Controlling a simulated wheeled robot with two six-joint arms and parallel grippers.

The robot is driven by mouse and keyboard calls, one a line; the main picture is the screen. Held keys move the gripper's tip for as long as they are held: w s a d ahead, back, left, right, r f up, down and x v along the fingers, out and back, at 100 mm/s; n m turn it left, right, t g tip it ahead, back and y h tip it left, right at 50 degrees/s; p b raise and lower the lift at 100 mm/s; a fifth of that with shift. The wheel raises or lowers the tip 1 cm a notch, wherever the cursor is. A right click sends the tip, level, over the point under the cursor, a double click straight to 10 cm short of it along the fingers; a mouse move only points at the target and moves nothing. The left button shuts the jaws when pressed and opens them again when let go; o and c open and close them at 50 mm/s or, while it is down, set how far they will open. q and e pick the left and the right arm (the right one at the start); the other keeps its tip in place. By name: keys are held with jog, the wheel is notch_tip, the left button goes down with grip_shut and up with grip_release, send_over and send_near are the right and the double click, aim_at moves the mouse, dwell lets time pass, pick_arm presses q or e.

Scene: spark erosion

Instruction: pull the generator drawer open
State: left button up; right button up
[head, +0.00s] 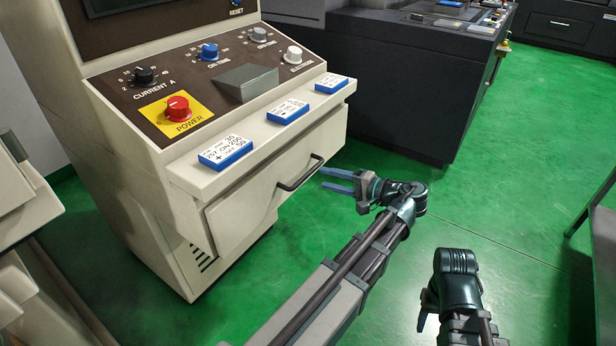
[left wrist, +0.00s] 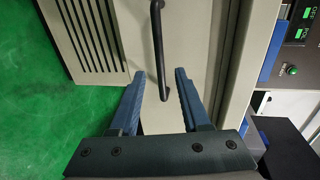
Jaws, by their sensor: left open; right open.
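The generator drawer (head: 262,188) is a cream front panel low on the cabinet, below the ledge, and looks shut. Its black bar handle (head: 300,172) also shows in the left wrist view (left wrist: 157,45). My left gripper (head: 322,178) is open and empty, its blue fingers pointing at the handle from the right, with a small gap left. In the left wrist view the handle's end lies between the two fingers (left wrist: 160,85) in the picture, untouched. My right gripper (head: 426,308) is at the lower right, only partly visible, far from the drawer.
Three blue-and-white blocks, the nearest (head: 226,152) at the left, lie on the ledge above the drawer. The sloped panel holds a red power knob (head: 177,106) and others. A dark cabinet (head: 400,95) stands behind. Green floor (head: 520,190) is open to the right.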

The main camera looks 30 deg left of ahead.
aim_at(308, 172)
pick_arm(q)
jog(key=b+x, duration=0.1)
jog(key=x, duration=0.6)
jog(key=shift+w+a, duration=0.1)
jog(key=shift+a, duration=0.1)
grip_shut()
jog(key=shift+f, duration=0.1)
dwell(1.1)
